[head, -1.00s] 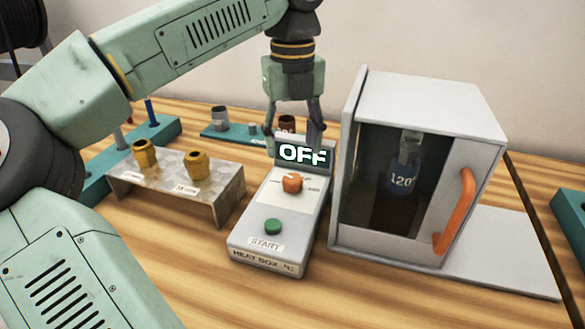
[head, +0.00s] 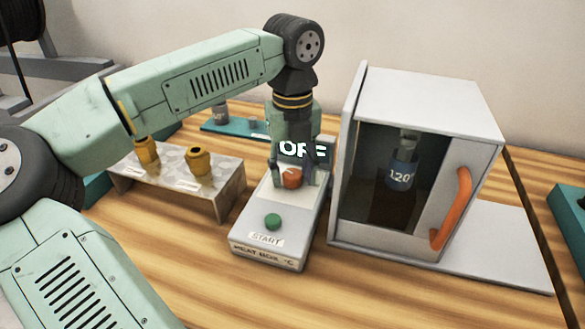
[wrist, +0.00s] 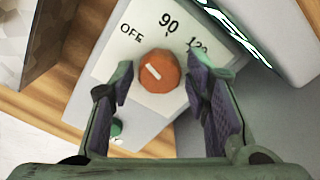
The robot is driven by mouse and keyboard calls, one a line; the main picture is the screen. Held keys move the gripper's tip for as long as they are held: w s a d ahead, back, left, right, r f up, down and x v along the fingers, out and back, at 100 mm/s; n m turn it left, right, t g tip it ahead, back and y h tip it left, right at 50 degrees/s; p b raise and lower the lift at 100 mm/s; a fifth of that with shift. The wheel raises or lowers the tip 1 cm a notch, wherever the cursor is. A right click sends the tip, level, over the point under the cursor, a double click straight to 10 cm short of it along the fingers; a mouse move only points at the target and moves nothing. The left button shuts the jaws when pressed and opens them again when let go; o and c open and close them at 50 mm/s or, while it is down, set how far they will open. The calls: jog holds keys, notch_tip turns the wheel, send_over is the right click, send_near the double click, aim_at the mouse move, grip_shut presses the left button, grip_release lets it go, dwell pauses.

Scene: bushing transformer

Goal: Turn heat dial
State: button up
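The orange heat dial (head: 292,178) sits on the sloped face of the grey heat box control (head: 262,205), whose display reads OFF. In the wrist view the dial (wrist: 159,71) shows a white pointer line, with OFF, 90 and 120 marked around it. The pointer is tilted, nearest to the OFF side. My gripper (wrist: 160,85) is open, with one finger on each side of the dial and a gap visible on both sides. In the head view my gripper (head: 291,172) hangs over the dial and partly hides the display.
A green START button (head: 273,221) is in front of the dial. The heat box (head: 420,110) with an orange handle (head: 452,208) and a 120 bottle inside stands close on the right. A metal stand (head: 222,180) with brass fittings is on the left.

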jog(key=c, duration=0.8)
jog(key=shift+c, duration=0.3)
jog(key=shift+m, duration=0.4)
jog(key=shift+f+m+b, duration=0.1)
jog(key=shift+m+b, duration=0.5)
jog(key=shift+m, duration=0.4)
jog(key=m+b, duration=0.1)
jog(key=m, duration=0.3)
jog(key=shift+m, duration=0.3)
jog(key=m, duration=0.6)
jog(key=shift+b, duration=0.3)
jog(key=m, duration=0.6)
jog(key=shift+m, duration=0.3)
